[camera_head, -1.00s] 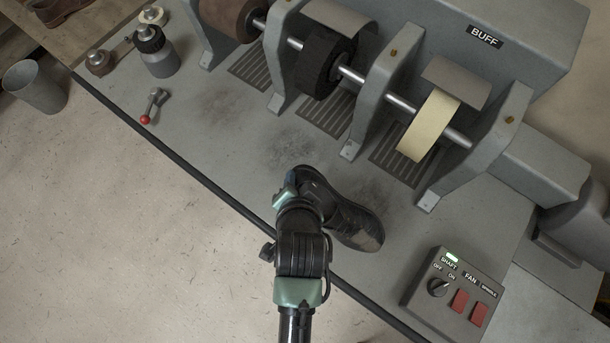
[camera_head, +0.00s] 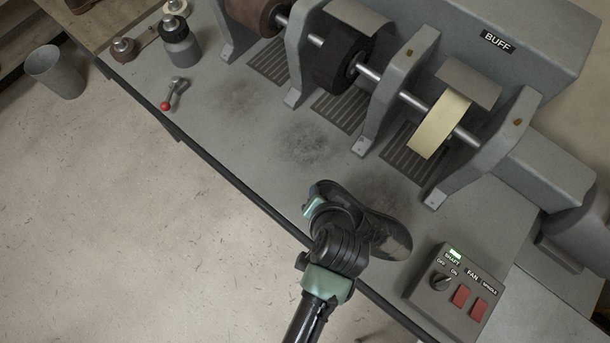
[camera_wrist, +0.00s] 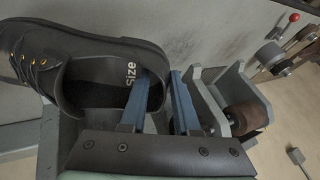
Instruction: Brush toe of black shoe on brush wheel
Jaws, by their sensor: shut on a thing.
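The black shoe (camera_head: 388,233) is held over the front part of the bench, its toe pointing to the lower right toward the control box. My gripper (camera_head: 322,200) is at its heel end; my wrist hides part of the shoe. In the wrist view my gripper (camera_wrist: 158,92) is shut on the shoe's collar wall, one blue finger inside the opening and one outside. The shoe (camera_wrist: 45,60) shows its eyelets and a "Size" insole there. The black wheel (camera_head: 340,62), apparently the brush wheel, sits mid-shaft, apart from the shoe.
A brown wheel (camera_head: 252,12) and a cream wheel (camera_head: 440,125) share the shaft, between grey upright brackets (camera_head: 395,85). The control box (camera_head: 455,290), with a lit green lamp, stands close to the toe. A red-knobbed lever (camera_head: 172,95) and bottle (camera_head: 180,45) stand left. The bench middle is clear.

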